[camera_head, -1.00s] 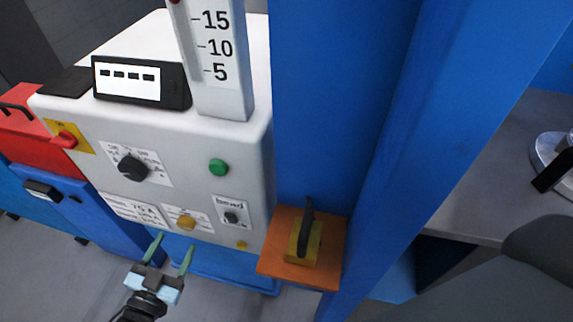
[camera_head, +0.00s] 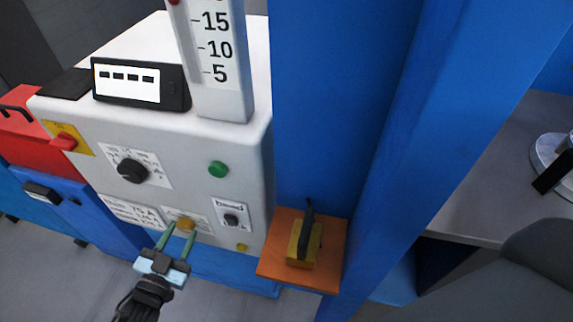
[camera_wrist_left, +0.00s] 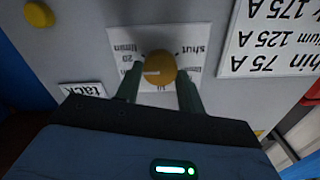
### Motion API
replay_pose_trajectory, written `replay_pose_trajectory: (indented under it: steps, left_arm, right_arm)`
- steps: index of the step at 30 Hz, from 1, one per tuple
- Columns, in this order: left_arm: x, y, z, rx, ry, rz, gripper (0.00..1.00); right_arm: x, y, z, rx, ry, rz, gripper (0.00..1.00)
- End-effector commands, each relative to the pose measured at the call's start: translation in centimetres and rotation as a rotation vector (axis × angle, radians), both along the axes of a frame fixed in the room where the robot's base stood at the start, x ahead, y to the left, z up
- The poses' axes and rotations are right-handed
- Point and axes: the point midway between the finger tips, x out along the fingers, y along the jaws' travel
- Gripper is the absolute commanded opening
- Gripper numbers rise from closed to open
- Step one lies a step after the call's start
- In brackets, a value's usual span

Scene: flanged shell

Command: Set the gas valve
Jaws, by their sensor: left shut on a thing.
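The gas valve is a round yellow knob (camera_head: 185,224) on a white label low on the front of the grey-white panel. In the left wrist view the knob (camera_wrist_left: 160,68) sits in the upper middle, with "shut" and "20 l/min" lettering around it. My left gripper (camera_head: 178,234) reaches up from below, and its two green fingers are shut on the knob, one on each side. In the wrist view the fingertips (camera_wrist_left: 160,80) flank the knob. The knob's exact pointer setting is hard to read. My right gripper is not in view.
A black dial (camera_head: 132,171), green button (camera_head: 218,169), small black "bead" knob (camera_head: 231,219) and small yellow button (camera_head: 242,247) share the panel. A red switch (camera_head: 63,142) is at left. An orange shelf (camera_head: 325,262) with a yellow block and a blue column stand right.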

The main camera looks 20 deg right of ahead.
Motion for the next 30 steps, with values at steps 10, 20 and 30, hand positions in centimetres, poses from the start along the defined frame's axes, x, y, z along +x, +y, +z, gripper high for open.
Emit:
replay_pose_trajectory:
  steps: [10,20,30]
  left_arm:
    - [-0.1,-0.1,-0.1,-0.052,0.035,-0.003,0.16]
    - [-0.2,-0.2,0.0,-0.233,0.155,-0.006,0.16]
    - [-0.3,-0.3,-0.2,-0.391,0.264,-0.007,0.16]
  right_arm:
    - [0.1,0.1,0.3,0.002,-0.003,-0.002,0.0]
    - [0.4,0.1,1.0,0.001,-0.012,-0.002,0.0]
    - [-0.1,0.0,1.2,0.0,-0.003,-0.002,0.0]
